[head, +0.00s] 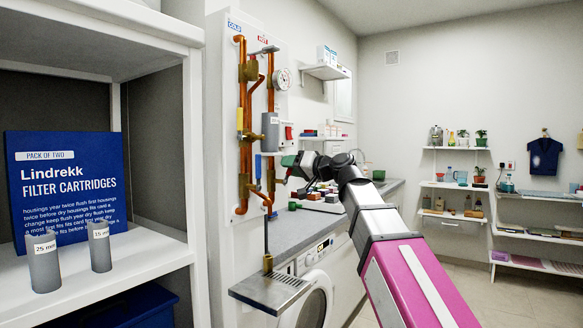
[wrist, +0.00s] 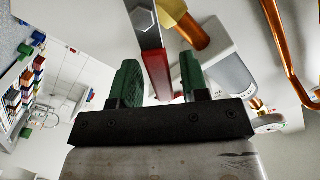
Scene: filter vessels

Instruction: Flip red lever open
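The red lever (wrist: 157,72) shows in the wrist view as a flat steel bar with a hex bolt and a red sleeve on its lower part. My gripper (wrist: 160,82) is open, with its green fingers on either side of the red sleeve. A gap shows between the lever and the right finger; contact with the left one is unclear. A brass valve body (wrist: 186,24) is just beyond the right finger.
Copper pipes (head: 243,90) run down the panel, with a yellow lever (head: 239,119), a blue lever (head: 258,167), a gauge (head: 282,79) and a grey vessel (head: 270,131). A counter (head: 250,240) lies below. A shelf unit (head: 150,262) with a blue cartridge box (head: 68,182) stands left.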

